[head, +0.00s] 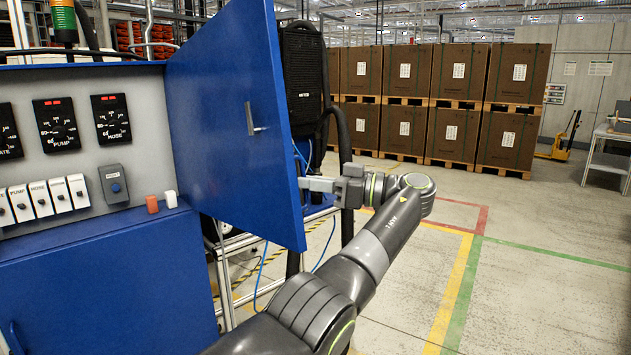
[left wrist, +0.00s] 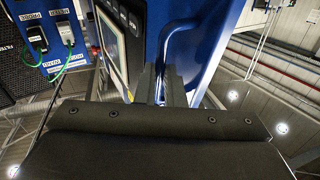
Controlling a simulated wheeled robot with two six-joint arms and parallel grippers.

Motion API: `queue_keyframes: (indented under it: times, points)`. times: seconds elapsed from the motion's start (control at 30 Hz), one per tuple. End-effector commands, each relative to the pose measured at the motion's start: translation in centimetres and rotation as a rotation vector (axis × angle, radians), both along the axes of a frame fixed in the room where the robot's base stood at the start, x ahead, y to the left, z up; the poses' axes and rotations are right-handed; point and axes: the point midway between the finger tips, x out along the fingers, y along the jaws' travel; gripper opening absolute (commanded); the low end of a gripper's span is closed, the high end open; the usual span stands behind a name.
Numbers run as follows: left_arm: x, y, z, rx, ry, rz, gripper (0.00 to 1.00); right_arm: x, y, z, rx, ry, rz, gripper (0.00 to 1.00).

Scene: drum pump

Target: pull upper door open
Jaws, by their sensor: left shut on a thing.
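The blue upper door (head: 225,100) stands swung out from the grey control panel, its inner face with a small silver latch (head: 252,118) turned toward the head camera. My left gripper (head: 308,184) reaches in from the right at the door's free edge, its fingertips partly hidden behind the door. In the left wrist view, the fingers (left wrist: 165,82) are closed at a blue curved handle (left wrist: 178,30) on the outer face of the door (left wrist: 207,42). The exact contact is hard to see. My right gripper is in neither view.
The grey panel (head: 95,140) with gauges and switches is at left, above a blue lower door (head: 110,290). A black unit (head: 303,75), hoses and a metal frame stand behind the upper door.

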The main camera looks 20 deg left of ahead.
Motion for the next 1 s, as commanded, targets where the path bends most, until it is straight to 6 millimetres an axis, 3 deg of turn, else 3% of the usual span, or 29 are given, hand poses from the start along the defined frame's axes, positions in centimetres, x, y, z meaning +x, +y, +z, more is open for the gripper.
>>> queue_keyframes:
  times: [0.63,0.67,0.8,1.0]
  points:
    - [0.27,0.61,-0.17,0.002,0.007,0.018,0.0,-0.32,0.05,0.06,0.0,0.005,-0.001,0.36]
    - [0.27,0.62,-0.17,0.002,0.007,0.018,0.13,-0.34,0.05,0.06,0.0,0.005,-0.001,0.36]
    - [0.22,0.53,-0.16,0.002,0.007,0.019,0.31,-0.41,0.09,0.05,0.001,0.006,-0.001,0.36]
    - [0.16,0.35,-0.12,0.002,0.005,0.018,0.31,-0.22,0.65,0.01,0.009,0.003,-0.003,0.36]
